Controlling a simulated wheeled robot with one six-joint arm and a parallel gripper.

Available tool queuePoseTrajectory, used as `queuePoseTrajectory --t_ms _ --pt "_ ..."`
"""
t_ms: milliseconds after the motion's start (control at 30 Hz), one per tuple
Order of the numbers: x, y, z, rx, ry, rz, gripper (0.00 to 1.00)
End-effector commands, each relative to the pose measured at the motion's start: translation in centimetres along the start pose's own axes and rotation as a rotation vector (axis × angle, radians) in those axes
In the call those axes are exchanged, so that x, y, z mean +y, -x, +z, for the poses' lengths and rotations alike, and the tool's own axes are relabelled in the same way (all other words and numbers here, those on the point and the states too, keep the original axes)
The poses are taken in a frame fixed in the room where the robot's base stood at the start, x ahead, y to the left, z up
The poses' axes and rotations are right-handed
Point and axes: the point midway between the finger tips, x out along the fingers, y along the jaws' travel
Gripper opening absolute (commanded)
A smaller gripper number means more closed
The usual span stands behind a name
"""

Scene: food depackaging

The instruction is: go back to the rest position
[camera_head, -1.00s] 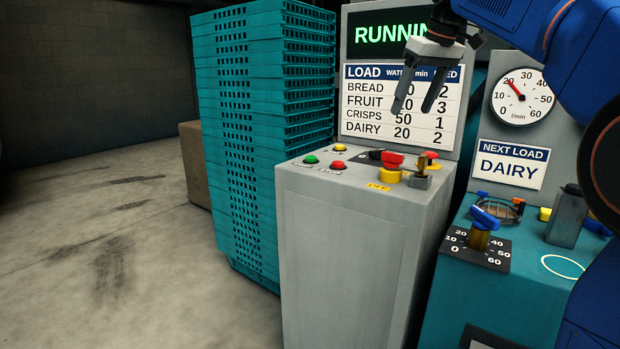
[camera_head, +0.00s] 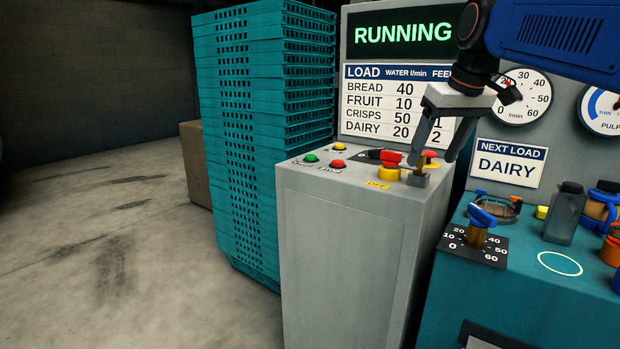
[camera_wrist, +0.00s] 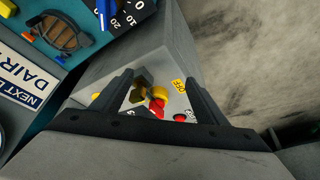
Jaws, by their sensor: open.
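My gripper (camera_head: 431,158) is open and empty. In the head view it hangs in the air at the right edge of the grey control cabinet (camera_head: 345,235), in front of the load table sign (camera_head: 375,100). Its fingers point down and left, near the red-handled switch (camera_head: 390,160) and a small yellow-and-grey latch (camera_head: 418,172). In the wrist view, the two fingers stand apart around the view of the cabinet top, with the red handle (camera_wrist: 157,106) between them. I cannot tell whether they touch anything.
A tall stack of teal crates (camera_head: 250,130) stands left of the cabinet. On the right, a teal counter (camera_head: 530,290) carries a blue-handled valve (camera_head: 480,222), a dark bottle (camera_head: 565,213) and a dial. A RUNNING display (camera_head: 403,33) glows green. The floor at left is clear.

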Motion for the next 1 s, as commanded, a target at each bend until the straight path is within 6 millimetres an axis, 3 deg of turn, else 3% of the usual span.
queuePoseTrajectory --t_ms 33,367,700,833,1000 --pt "-0.3 -0.6 2.1 -0.001 -0.015 0.006 0.67" --pt "-1.7 -6.5 15.0 0.005 -0.111 0.05 0.67" --pt "-3.2 -14.4 28.7 0.015 -0.196 0.088 0.67" --pt "-3.6 -16.9 32.4 0.019 -0.217 0.098 0.67" --pt "-3.9 -18.5 34.7 0.022 -0.23 0.105 0.67"
